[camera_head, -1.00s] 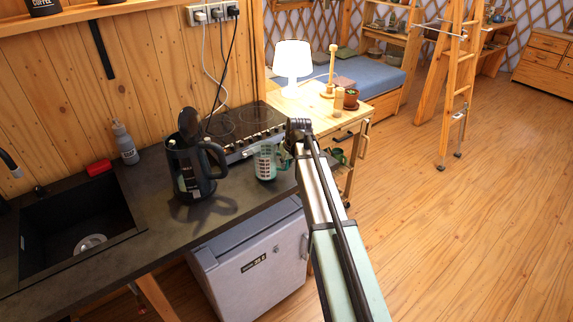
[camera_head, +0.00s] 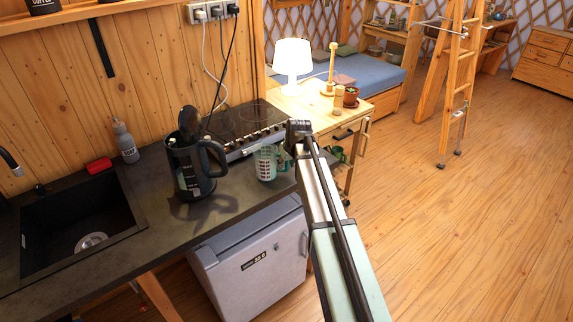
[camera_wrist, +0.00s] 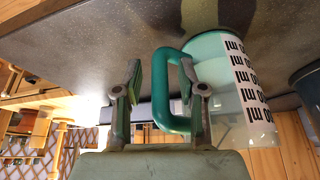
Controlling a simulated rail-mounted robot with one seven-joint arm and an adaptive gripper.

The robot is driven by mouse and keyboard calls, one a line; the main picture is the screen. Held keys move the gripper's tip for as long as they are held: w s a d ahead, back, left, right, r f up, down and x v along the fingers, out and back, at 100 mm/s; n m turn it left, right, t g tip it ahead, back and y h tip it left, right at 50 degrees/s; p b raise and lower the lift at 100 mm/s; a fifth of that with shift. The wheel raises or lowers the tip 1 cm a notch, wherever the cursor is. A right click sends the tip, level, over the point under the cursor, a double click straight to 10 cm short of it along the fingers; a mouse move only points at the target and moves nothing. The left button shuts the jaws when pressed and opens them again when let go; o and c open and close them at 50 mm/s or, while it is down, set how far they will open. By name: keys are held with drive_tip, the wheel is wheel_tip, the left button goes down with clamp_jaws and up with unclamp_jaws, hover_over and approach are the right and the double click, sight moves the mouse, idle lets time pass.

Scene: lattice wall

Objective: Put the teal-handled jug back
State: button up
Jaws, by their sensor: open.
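The teal-handled jug (camera_head: 266,163) is a clear measuring cup with dark markings, standing on the dark counter near its right end, beside the stove. In the wrist view, which is turned over, the jug (camera_wrist: 232,88) shows its printed side and its teal handle (camera_wrist: 161,92). My gripper (camera_wrist: 160,80) is open, with one finger on each side of the handle and a gap visible at the left finger. Whether the right finger touches the handle or jug, I cannot tell. In the head view my arm partly hides the gripper.
A black kettle (camera_head: 191,168) stands left of the jug on the counter. The stove (camera_head: 238,128) lies behind, and a sink (camera_head: 75,225) is at left. A wooden cabinet (camera_head: 320,115) with a lamp (camera_head: 293,62) stands beyond.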

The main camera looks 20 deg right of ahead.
drive_tip(key=b+v, duration=0.3)
drive_tip(key=v, duration=0.9)
